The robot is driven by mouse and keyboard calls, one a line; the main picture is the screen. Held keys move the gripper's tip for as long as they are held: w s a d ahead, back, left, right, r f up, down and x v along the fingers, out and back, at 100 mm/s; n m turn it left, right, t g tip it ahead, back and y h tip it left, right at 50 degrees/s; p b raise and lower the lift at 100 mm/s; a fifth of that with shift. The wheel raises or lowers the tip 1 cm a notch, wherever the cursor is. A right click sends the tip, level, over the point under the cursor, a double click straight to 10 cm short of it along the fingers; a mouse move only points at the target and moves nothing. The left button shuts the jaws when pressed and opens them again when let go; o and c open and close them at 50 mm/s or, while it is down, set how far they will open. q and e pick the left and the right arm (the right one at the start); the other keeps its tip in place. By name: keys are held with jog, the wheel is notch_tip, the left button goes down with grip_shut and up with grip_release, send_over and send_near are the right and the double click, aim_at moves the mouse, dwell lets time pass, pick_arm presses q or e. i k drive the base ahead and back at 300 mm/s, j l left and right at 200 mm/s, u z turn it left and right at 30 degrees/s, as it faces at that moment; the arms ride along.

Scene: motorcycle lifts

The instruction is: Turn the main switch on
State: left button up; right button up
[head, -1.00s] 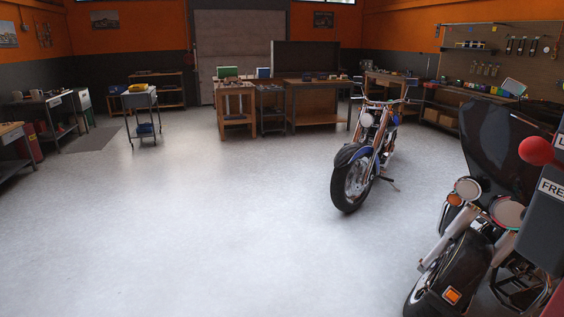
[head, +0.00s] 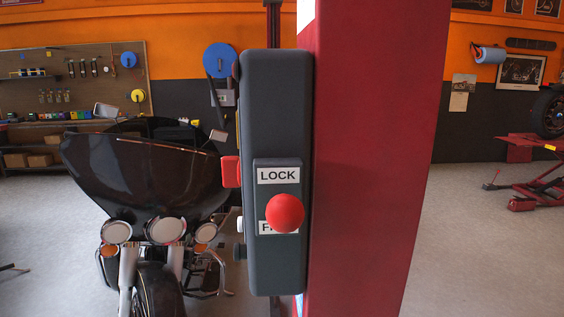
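A dark grey control box (head: 277,110) is fixed to the left side of a red post in the head view. Its front has a "LOCK" label (head: 278,175) and, below it, a red ball knob (head: 285,213) that partly covers a second label. On the box's left side a red block-shaped part (head: 231,172) sticks out, with a small white part (head: 240,224) and a dark part (head: 240,252) below it. These are seen edge-on, so I cannot tell which is the main switch or its position. Neither of my grippers is in view.
The wide red post (head: 375,160) stands close in front. A black motorcycle (head: 145,180) stands left of the box, close behind it. A red lift (head: 530,175) with a wheel (head: 550,112) is at the right. Grey floor is open right of the post.

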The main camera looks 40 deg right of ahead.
aim_at(230, 164)
jog(key=i+j+z, duration=0.1)
jog(key=z, duration=0.3)
jog(key=i+j+z, duration=0.2)
jog(key=z, duration=0.2)
jog(key=i+j+z, duration=0.2)
jog(key=z, duration=0.2)
jog(key=i+j+z, duration=0.15)
jog(key=j+z, duration=0.25)
jog(key=l, duration=0.1)
